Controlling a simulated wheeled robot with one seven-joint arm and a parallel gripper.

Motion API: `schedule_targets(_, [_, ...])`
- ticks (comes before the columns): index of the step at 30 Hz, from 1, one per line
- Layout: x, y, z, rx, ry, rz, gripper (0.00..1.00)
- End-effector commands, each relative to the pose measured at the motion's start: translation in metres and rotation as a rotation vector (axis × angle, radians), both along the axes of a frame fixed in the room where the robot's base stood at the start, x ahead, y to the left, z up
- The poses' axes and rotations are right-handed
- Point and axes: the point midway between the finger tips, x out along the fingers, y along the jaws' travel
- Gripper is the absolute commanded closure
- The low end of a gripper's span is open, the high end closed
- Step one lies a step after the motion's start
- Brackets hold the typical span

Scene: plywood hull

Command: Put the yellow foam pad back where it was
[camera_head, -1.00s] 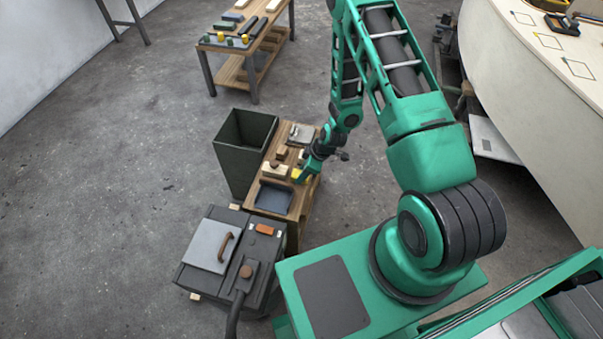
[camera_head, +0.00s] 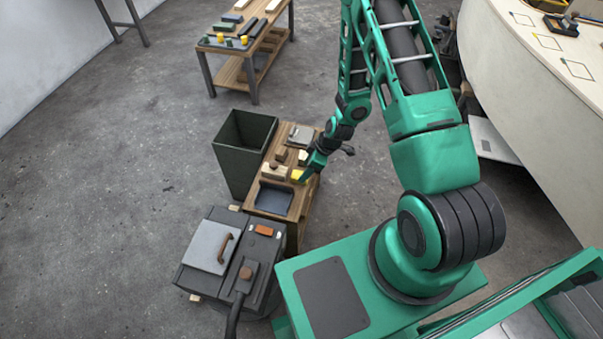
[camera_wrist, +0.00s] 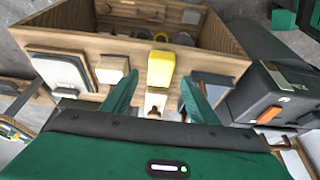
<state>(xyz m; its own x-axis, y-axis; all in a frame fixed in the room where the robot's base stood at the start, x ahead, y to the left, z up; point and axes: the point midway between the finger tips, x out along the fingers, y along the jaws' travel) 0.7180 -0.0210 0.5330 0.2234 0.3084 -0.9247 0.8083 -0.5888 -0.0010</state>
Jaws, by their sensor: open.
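The yellow foam pad (camera_head: 297,174) is at the right edge of the small wooden bench, close to the blue-grey tray. It also shows in the wrist view (camera_wrist: 160,68), ahead of and between my fingertips. My gripper (camera_wrist: 158,80) is open, with one finger on each side of the pad's line. I cannot tell whether either finger touches the pad. In the head view my gripper (camera_head: 308,172) is right beside the pad and partly hidden by my wrist.
The small bench (camera_head: 252,205) also holds the tray (camera_head: 274,198), wooden blocks and a sander-like item. A dark open bin (camera_head: 240,150) stands left of it, a dark machine with a hose (camera_head: 205,245) in front. A second bench (camera_head: 232,65) stands farther back. The pale hull (camera_head: 520,110) is at right.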

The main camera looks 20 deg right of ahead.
Motion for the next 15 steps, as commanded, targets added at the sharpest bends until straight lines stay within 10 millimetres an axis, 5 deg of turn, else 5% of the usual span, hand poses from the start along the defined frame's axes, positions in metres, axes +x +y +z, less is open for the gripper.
schedule_targets(6, [-0.008,-0.013,0.039,0.0,-0.003,-0.002,0.46])
schedule_targets(15, [-0.016,-0.023,0.069,0.0,0.0,-0.001,0.46])
